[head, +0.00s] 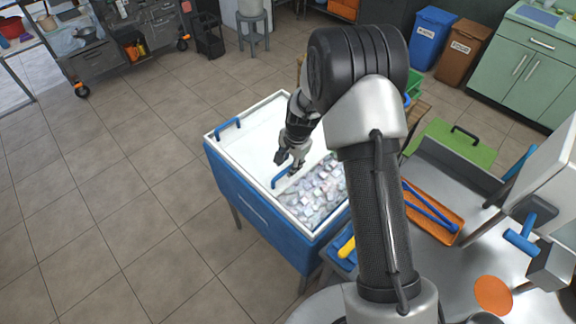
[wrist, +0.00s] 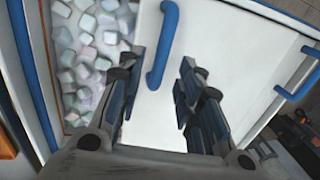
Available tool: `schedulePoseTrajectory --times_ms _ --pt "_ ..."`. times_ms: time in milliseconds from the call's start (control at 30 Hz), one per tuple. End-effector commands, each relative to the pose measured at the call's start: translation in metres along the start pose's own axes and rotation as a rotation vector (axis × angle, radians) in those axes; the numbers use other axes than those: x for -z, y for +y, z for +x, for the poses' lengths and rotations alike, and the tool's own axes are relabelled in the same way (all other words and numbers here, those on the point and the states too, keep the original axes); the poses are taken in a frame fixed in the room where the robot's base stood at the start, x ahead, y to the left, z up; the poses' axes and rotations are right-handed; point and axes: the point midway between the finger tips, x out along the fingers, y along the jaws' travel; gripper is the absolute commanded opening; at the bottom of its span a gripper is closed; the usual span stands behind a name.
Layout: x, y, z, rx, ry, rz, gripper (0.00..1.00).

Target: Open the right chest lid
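The chest (head: 260,222) is a blue box with a white rim, left of my arm in the head view. Its right lid (head: 276,158) is a white panel with a blue bar handle (head: 280,179), which also shows in the wrist view (wrist: 166,40). Ice cubes (head: 316,190) show through an opening right of this lid. My gripper (head: 287,164) is over the handle. In the wrist view my gripper (wrist: 160,80) is open, with the handle between its two fingers; contact is not clear.
Another blue handle (head: 228,128) stands at the chest's left end. A steel counter with an orange tray (head: 436,214) is at the right. A yellow-handled object (head: 346,247) lies beside the chest. Tiled floor left of the chest is clear.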

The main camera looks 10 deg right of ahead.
Motion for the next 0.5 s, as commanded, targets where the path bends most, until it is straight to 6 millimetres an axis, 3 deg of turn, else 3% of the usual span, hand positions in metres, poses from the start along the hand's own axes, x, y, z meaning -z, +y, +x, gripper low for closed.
schedulePoseTrajectory --times_ms 300,500 --pt "0.001 -0.001 -0.070 0.004 0.003 0.001 0.33" --pt "0.000 0.000 -0.093 0.001 0.001 0.001 0.33"
